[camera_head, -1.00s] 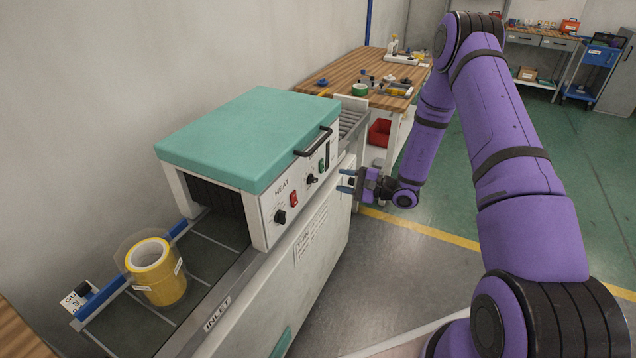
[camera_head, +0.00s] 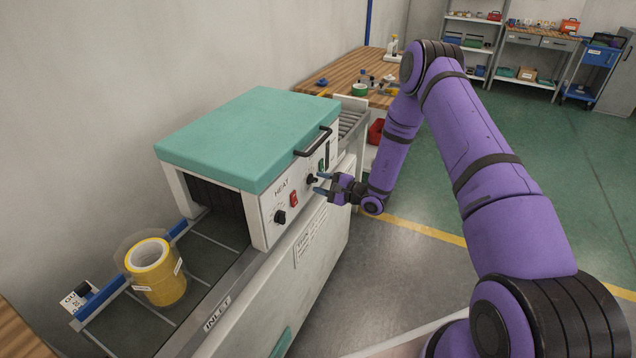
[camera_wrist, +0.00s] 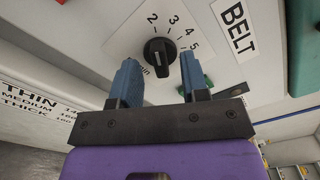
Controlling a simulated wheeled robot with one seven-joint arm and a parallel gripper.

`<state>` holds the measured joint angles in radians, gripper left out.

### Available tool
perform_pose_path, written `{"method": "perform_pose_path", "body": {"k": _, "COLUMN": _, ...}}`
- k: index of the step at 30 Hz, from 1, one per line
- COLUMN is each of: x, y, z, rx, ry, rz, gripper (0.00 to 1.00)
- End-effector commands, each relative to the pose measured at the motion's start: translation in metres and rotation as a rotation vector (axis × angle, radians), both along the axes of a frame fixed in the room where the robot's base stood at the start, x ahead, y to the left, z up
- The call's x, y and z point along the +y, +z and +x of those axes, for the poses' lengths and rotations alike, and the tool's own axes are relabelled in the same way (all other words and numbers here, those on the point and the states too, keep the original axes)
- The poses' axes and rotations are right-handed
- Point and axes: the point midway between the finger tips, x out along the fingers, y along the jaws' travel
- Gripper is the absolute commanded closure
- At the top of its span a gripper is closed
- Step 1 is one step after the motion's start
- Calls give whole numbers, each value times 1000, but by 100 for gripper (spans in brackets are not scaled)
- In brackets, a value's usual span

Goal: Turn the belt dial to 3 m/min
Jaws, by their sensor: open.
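The belt dial is a black knob (camera_wrist: 160,52) on the white control panel (camera_wrist: 110,28). In the wrist view its scale reads min, 2, 3, 4 and 5, beside a BELT label (camera_wrist: 233,27). A white line on the knob appears to point toward "min". In the head view the dial (camera_head: 311,180) sits on the front panel of the teal-lidded machine. My gripper (camera_head: 321,183) is open and empty, close in front of the dial. In the wrist view its blue fingers (camera_wrist: 158,60) stand on either side of the knob, seemingly short of it; contact is not visible.
The HEAT knob (camera_head: 280,217) and a red switch (camera_head: 294,200) are left of the dial; a green switch (camera_head: 322,165) is right of it. A black handle (camera_head: 313,142) juts out above. The floor to the right is clear.

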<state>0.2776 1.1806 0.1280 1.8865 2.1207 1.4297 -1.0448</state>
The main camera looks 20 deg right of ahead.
Motion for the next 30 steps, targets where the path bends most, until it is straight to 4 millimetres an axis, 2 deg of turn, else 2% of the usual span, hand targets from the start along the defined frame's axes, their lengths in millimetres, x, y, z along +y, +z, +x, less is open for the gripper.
{"method": "perform_pose_path", "body": {"k": 4, "x": 8, "y": 0, "z": 7, "rx": 1, "ry": 1, "rz": 0, "gripper": 58}}
{"method": "perform_pose_path", "body": {"k": 14, "x": 9, "y": 0, "z": 9, "rx": 1, "ry": 0, "rz": 0, "gripper": 58}}
{"method": "perform_pose_path", "body": {"k": 19, "x": 9, "y": 0, "z": 9, "rx": 1, "ry": 0, "rz": 0, "gripper": 98}}
{"method": "perform_pose_path", "body": {"k": 20, "x": 9, "y": 0, "z": 9, "rx": 1, "ry": 0, "rz": 0, "gripper": 100}}
{"method": "perform_pose_path", "body": {"k": 30, "x": 9, "y": 0, "z": 9, "rx": 30, "ry": 0, "rz": 30, "gripper": 100}}
